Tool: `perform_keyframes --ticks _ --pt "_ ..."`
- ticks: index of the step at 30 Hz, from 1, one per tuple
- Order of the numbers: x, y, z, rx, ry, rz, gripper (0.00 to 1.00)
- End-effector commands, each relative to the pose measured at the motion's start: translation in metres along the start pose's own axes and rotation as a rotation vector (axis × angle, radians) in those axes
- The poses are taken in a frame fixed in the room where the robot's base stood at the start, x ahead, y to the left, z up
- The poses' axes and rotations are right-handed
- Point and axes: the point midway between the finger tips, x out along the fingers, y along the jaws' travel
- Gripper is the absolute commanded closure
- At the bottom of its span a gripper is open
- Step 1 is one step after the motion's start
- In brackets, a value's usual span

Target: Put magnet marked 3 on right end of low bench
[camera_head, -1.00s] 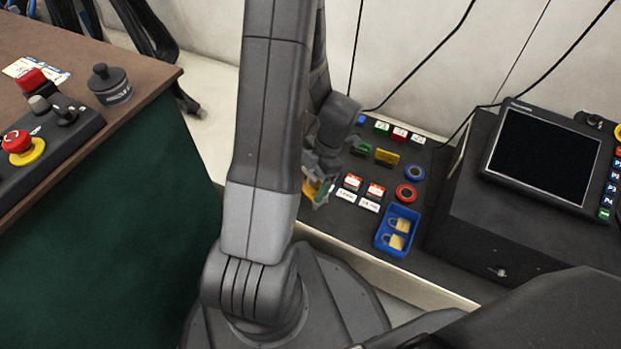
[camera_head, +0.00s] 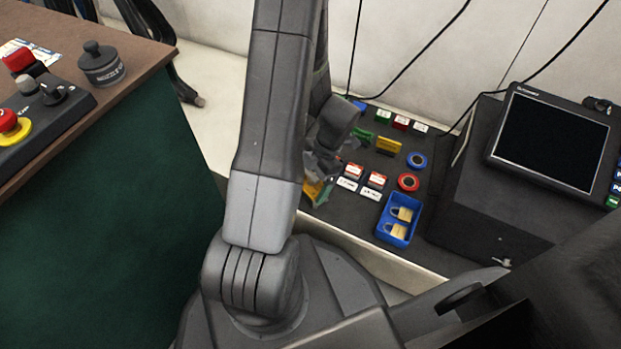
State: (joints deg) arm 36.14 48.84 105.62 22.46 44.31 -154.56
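The low bench (camera_head: 345,222) is a dark surface along the wall, partly hidden by my arm. My gripper (camera_head: 318,182) points down over its left part and is mostly hidden behind my arm link. An orange-yellow piece (camera_head: 312,190) and a bit of green show right at the gripper; I cannot tell whether they are held or lie behind it. A green piece (camera_head: 363,135) and a yellow piece (camera_head: 388,145) lie farther back on the bench. I cannot read a 3 on any piece, so I cannot tell which is the magnet marked 3.
A blue tray with padlocks (camera_head: 383,232), a blue ring (camera_head: 417,160), a red ring (camera_head: 408,182) and several labelled tags (camera_head: 376,180) crowd the bench. A dark box with a screen (camera_head: 550,140) stands at right. A brown-topped table (camera_head: 130,52) with a green side is at left.

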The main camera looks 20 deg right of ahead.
Motion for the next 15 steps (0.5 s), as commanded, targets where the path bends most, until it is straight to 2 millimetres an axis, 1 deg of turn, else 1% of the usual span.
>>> perform_keyframes --ticks 10,11,14,15 --pt "-0.004 0.0 -0.002 0.0 0.0 0.0 0.0" --pt "-0.007 0.0 -0.002 0.0 -0.001 0.001 0.0" --pt "-0.025 0.001 -0.002 -0.001 -0.003 0.002 0.0" --pt "-0.034 0.001 -0.002 -0.002 -0.004 0.003 0.0"
